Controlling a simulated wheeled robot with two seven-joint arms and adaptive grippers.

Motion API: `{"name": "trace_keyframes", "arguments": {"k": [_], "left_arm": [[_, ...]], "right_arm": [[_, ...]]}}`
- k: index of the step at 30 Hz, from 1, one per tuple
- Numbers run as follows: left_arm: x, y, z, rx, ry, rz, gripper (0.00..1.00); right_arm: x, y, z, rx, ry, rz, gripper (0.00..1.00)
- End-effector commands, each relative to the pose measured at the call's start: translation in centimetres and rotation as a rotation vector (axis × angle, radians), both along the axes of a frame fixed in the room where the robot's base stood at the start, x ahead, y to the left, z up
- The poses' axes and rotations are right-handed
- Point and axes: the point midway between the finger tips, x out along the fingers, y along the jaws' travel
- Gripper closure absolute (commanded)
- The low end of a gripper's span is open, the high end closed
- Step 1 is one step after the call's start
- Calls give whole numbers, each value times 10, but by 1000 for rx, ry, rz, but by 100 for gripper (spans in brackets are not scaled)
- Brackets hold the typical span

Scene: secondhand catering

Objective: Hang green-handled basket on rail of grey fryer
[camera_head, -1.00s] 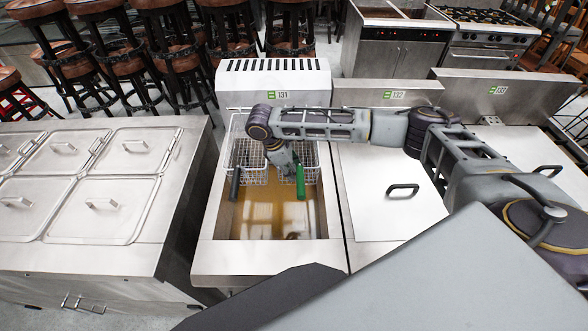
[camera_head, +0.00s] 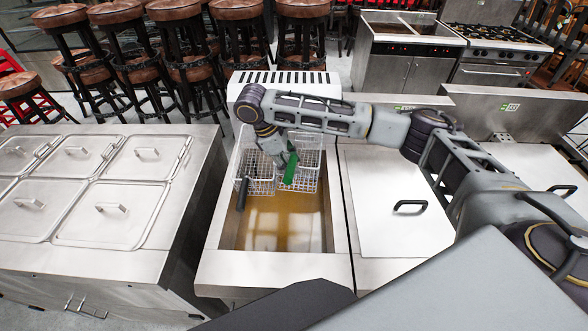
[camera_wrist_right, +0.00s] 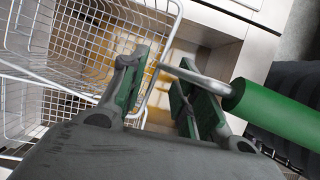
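The grey fryer (camera_head: 270,268) has an open vat of brown oil and a slotted back panel. The green-handled wire basket (camera_head: 309,168) is at the right rear of the vat, its green handle (camera_head: 291,166) tilted. My right gripper (camera_head: 280,157) is over the baskets beside that handle. In the right wrist view, its fingers (camera_wrist_right: 160,98) are apart, with rim wire of a basket (camera_wrist_right: 75,45) showing between them. The handle's metal rod reaches across by the right finger, and the green grip (camera_wrist_right: 275,112) lies to the right. The rail is hard to make out. My left gripper is out of view.
A second basket with a black handle (camera_head: 242,194) sits close on the left. A lidded unit (camera_head: 400,205) adjoins the fryer on the right. A counter with several lidded pans (camera_head: 95,262) stands left. Stools (camera_head: 185,60) stand behind.

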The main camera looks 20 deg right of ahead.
Motion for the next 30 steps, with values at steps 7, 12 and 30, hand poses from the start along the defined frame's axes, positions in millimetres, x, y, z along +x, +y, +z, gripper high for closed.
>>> {"name": "trace_keyframes", "arguments": {"k": [7, 12, 30], "left_arm": [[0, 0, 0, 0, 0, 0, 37], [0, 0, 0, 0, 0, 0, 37], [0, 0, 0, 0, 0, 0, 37]], "right_arm": [[2, 5, 14, 1, -2, 0, 70], [3, 7, 18, 0, -1, 0, 70], [3, 7, 18, 1, 0, 0, 70]]}}
